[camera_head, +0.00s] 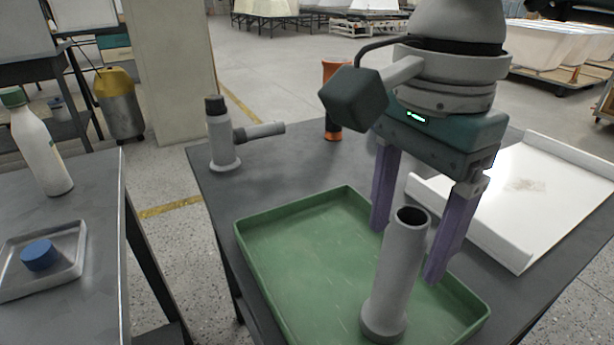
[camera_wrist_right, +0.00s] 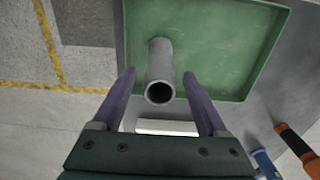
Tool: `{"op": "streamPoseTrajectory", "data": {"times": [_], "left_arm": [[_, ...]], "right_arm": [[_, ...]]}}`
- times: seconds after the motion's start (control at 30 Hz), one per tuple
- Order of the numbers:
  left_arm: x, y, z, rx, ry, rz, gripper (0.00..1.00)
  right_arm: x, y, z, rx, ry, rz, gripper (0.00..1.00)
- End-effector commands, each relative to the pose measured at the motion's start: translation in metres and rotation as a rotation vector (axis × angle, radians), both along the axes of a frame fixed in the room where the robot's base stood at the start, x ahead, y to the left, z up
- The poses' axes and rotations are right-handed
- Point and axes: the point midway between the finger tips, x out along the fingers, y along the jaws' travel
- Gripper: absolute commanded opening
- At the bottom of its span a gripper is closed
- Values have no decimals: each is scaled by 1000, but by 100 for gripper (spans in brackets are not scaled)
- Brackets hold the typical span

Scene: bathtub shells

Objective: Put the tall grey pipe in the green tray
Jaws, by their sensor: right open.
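The tall grey pipe (camera_head: 398,265) stands upright on its flared base inside the green tray (camera_head: 270,215), near the tray's front right part. In the right wrist view the pipe (camera_wrist_right: 159,70) shows its open round end, with the green tray (camera_wrist_right: 215,45) around its foot. My right gripper (camera_head: 407,252) is open, pointing down, with its two purple fingers apart on either side of the pipe's upper part. In the right wrist view clear gaps show between the fingers (camera_wrist_right: 158,74) and the pipe. My left gripper is not in view.
A grey branched pipe with a black cap (camera_head: 220,140) and an orange pipe (camera_head: 333,128) stand behind the tray. A white tray (camera_head: 535,200) lies at the right. A side table at left holds a bottle (camera_head: 40,150) and a small tray with a blue disc (camera_head: 40,255).

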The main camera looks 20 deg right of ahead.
Motion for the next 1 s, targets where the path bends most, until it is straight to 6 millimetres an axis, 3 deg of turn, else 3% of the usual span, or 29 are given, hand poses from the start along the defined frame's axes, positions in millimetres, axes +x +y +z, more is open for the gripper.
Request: {"op": "streamPoseTrajectory", "data": {"times": [0.2, 0.43, 0.6, 1.0], "left_arm": [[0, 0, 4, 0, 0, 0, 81], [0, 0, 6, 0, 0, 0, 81], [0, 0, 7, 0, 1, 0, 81], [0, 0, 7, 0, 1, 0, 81]], "right_arm": [[1, 0, 53, 1, -7, 1, 76], [1, 0, 93, 1, -4, 1, 76], [0, 0, 104, 1, -2, 0, 76], [0, 0, 104, 0, -1, 0, 76]]}}
